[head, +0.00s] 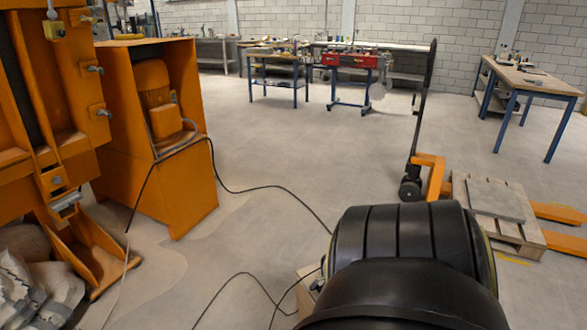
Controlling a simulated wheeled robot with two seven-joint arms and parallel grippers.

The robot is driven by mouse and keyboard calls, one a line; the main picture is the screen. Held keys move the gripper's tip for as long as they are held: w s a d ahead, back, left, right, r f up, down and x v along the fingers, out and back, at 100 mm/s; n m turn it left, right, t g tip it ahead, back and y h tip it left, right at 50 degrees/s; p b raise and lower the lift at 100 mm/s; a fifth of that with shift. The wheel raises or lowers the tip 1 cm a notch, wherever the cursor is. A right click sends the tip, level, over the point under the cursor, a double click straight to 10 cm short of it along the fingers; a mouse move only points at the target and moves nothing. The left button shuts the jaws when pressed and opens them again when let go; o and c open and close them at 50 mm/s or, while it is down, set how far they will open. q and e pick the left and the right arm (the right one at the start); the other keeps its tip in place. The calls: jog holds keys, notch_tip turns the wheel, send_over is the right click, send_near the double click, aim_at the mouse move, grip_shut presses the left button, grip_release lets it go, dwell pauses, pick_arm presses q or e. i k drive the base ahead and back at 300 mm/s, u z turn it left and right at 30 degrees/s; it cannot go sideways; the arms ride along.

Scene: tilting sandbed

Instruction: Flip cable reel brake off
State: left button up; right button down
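I cannot make out a cable reel or its brake in the head view. A thin black cable (275,187) runs from the orange motor cabinet (185,197) across the floor and goes behind a large black rounded body in the foreground, perhaps part of my arm. More loops of black cable (238,275) lie on the floor at the bottom. A small pale wooden edge (306,285) peeks out at the left of the black body, and what it belongs to is hidden. Neither of my grippers shows.
An orange machine frame (60,120) stands at the left, with crumpled grey sheeting (35,285) below it. A pallet jack (428,175) and a wooden pallet (515,235) stand at the right. Workbenches (530,82) line the back. The middle floor is clear except for cable.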

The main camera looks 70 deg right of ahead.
aim_at(314, 285)
jog(key=i, duration=0.8)
jog(key=z, duration=2.45)
